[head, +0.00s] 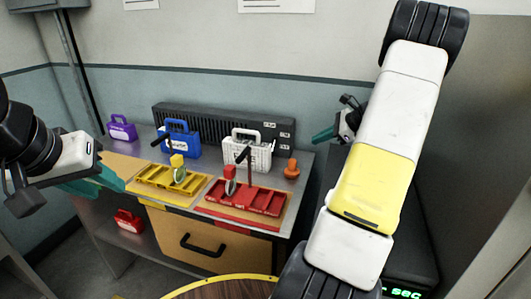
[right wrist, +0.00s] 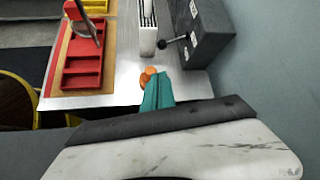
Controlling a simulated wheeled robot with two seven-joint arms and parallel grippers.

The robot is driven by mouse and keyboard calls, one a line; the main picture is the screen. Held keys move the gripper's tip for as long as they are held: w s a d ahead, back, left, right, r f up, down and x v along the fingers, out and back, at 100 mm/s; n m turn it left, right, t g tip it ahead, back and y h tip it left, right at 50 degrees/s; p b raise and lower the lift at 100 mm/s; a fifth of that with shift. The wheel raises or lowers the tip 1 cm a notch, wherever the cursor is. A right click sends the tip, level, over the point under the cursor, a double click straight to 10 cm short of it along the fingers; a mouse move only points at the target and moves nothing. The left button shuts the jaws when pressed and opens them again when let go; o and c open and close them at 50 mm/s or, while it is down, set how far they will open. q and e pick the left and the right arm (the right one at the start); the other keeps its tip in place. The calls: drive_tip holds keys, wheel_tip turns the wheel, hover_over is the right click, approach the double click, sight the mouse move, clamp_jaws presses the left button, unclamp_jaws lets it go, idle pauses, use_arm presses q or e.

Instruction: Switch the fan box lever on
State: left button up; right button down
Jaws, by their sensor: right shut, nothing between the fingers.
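The fan box is a long dark ribbed box (head: 210,122) along the back of the bench, against the wall. The right wrist view shows its grey end (right wrist: 207,32) with a short lever (right wrist: 176,40) ending in a black knob. I cannot read the lever's on or off position. My right gripper (head: 322,136) has teal fingers and is off the box's right end. In the right wrist view its fingers (right wrist: 158,88) are together and empty, apart from the lever. My left gripper (head: 105,185) is at the bench's left; its finger gap is unclear.
A white case (head: 248,154) stands before the fan box, with a blue case (head: 180,144) and a purple case (head: 122,130) further left. An orange object (head: 291,168) sits near the right fingers. Red (head: 260,200) and yellow (head: 155,180) trays fill the bench front.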

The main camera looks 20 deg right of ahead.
drive_tip(key=shift+d+f+m, duration=0.3)
drive_tip(key=shift+d, duration=0.25)
drive_tip(key=x, duration=2)
drive_tip(key=shift+w+r, duration=0.15)
drive_tip(key=shift+w, duration=0.1)
